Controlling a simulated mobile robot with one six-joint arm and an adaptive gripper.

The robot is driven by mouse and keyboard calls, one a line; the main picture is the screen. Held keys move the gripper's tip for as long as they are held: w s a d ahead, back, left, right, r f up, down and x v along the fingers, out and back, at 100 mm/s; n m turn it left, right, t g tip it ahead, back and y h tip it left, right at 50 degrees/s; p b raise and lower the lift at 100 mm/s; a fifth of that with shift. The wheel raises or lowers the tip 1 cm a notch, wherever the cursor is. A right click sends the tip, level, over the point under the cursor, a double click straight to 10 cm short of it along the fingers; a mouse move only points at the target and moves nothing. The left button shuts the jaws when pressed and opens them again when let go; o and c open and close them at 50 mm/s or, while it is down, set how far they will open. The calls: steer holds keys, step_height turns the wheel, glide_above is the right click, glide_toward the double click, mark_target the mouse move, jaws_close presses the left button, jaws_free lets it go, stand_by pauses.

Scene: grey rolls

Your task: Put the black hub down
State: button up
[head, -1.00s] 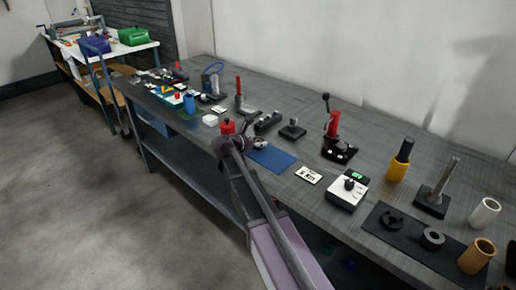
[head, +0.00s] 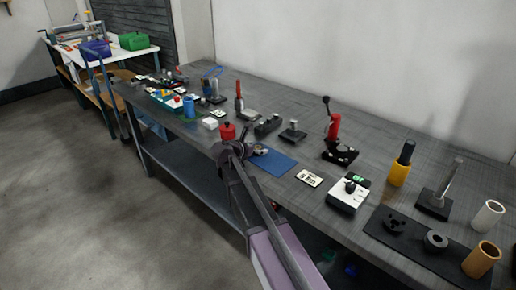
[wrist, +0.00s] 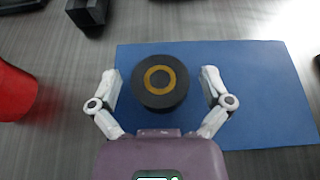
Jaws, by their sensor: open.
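The black hub (wrist: 160,98) is a round black disc with a gold ring on its top face. It sits on the left part of the blue mat (wrist: 262,95) in the wrist view. My gripper (wrist: 159,80) is open, with one white finger on each side of the hub and a visible gap on both sides. In the head view the blue mat (head: 276,162) lies near the bench's front edge, and my gripper (head: 245,150) is at its left end. The hub is small and partly hidden there.
A red canister (head: 227,131) stands just left of my gripper and also shows in the wrist view (wrist: 14,92). A black block (wrist: 88,12) is beyond the mat. A white label card (head: 309,179) and a white device (head: 347,194) are to the right. The mat's right part is clear.

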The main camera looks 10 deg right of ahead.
steer(key=shift+r, duration=0.2)
steer(key=shift+s+a+r+p, duration=0.15)
steer(key=shift+s+a+p, duration=0.05)
steer(key=shift+p, duration=0.15)
steer(key=p+v, duration=0.4)
steer(key=v, duration=0.6)
steer(key=shift+s+a+r, duration=0.1)
steer(key=shift+r, duration=0.05)
steer(key=shift+s+a+r, duration=0.1)
steer(key=shift+s+a, duration=0.15)
steer(key=shift+a, duration=0.15)
